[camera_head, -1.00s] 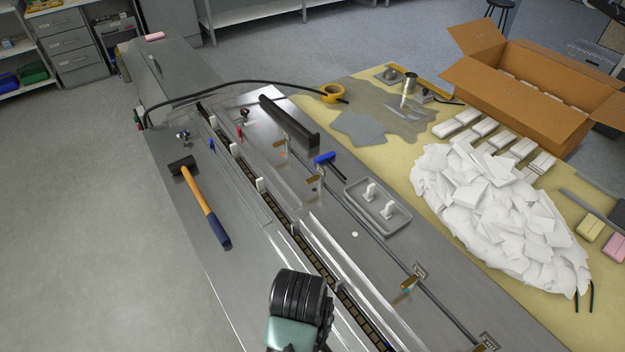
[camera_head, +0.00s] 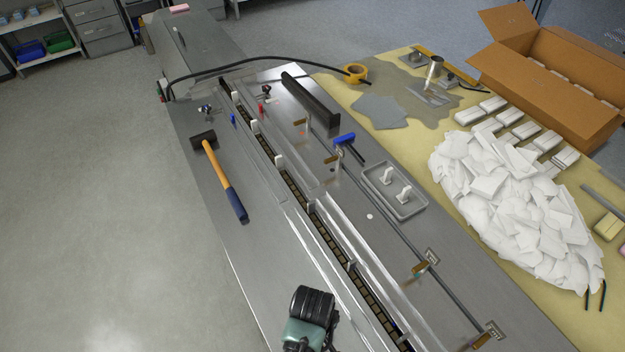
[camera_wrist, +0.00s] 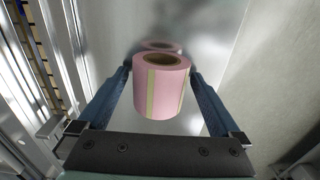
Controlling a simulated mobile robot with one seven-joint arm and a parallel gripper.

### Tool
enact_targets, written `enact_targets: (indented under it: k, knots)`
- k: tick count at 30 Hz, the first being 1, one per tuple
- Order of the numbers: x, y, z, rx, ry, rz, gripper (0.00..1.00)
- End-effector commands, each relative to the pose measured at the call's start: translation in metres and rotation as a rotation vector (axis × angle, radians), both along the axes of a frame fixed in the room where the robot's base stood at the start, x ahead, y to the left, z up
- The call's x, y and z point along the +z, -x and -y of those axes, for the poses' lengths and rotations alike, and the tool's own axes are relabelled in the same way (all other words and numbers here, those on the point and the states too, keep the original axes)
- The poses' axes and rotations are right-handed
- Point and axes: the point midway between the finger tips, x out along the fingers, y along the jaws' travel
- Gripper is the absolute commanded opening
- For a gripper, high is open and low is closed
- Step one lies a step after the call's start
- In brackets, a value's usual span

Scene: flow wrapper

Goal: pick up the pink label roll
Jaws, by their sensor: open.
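The pink label roll (camera_wrist: 162,92) shows in the wrist view, upright on a shiny metal surface, with a brown core hole at its top and a pale yellow-green stripe down its side. My gripper (camera_wrist: 160,76) is open, its two blue fingers on the left and right of the roll. I cannot tell whether either finger touches it. In the head view my arm shows at the lower middle, and the roll and the fingertips are hidden.
A mallet (camera_head: 222,182) lies on the machine's metal top. The guide rails and chain channel run alongside my arm. A grey tray (camera_head: 410,209), a heap of white packets (camera_head: 515,210) and an open carton (camera_head: 545,85) are to the right. Bare metal surrounds the mallet.

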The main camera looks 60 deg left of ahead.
Motion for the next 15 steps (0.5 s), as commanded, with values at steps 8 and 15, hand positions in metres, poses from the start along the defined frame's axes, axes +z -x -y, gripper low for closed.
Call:
enact_targets:
  k: [8, 15]
  knots:
    - [0.0005, -0.0003, -0.0003, 0.0, 0.0, 0.001, 0.75]
    - [0.0007, -0.0003, -0.0003, 0.0, 0.0, 0.001, 0.32]
